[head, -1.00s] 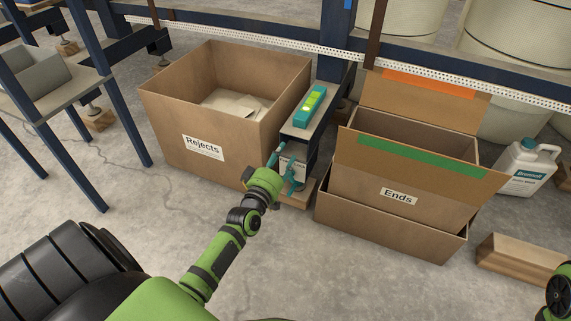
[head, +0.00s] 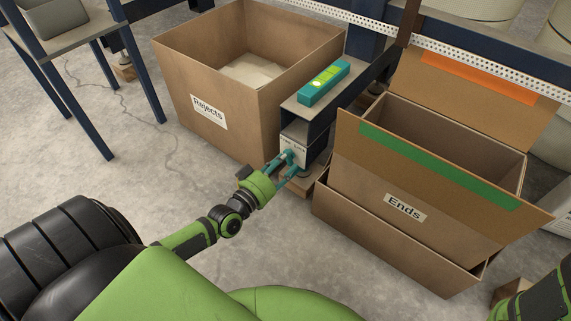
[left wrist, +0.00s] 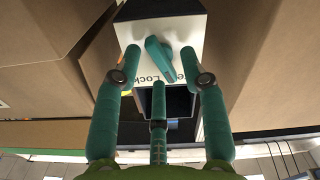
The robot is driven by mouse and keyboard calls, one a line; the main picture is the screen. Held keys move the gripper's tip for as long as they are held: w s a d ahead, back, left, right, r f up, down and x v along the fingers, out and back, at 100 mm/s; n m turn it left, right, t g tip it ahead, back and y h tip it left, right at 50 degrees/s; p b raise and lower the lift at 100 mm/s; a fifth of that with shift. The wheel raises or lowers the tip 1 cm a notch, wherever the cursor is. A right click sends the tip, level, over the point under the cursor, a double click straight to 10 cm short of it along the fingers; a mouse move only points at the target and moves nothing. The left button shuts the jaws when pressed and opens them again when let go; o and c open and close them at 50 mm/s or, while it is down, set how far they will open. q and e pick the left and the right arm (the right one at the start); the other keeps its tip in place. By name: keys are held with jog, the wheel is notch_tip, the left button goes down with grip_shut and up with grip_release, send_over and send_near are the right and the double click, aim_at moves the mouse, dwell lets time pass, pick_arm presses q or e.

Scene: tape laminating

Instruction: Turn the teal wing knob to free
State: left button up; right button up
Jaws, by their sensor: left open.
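The teal wing knob (left wrist: 160,60) sits on a white plate (left wrist: 185,32) on the front of a dark post. In the left wrist view its wing is tilted, and lettering ending in "ee" and the word "Lock" show beside it. In the head view the knob (head: 289,154) is small and partly crowded by the fingers. My left gripper (head: 283,168) is open, its teal fingers reaching toward the plate. In the left wrist view the two upper fingertips (left wrist: 161,52) lie on either side of the knob; I cannot tell whether they touch it. My right gripper is out of view.
A cardboard Rejects box (head: 183,85) stands left of the post. An Ends box (head: 345,195) stands close on the right. A teal device with a lit yellow-green button (head: 323,83) lies on the shelf above the knob. The floor in front is clear.

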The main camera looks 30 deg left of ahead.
pick_arm(q)
jog(key=shift+w, duration=0.5)
grip_shut()
jog(key=n+p, duration=0.1)
jog(key=n, duration=0.3)
jog(key=shift+n, duration=0.4)
grip_release()
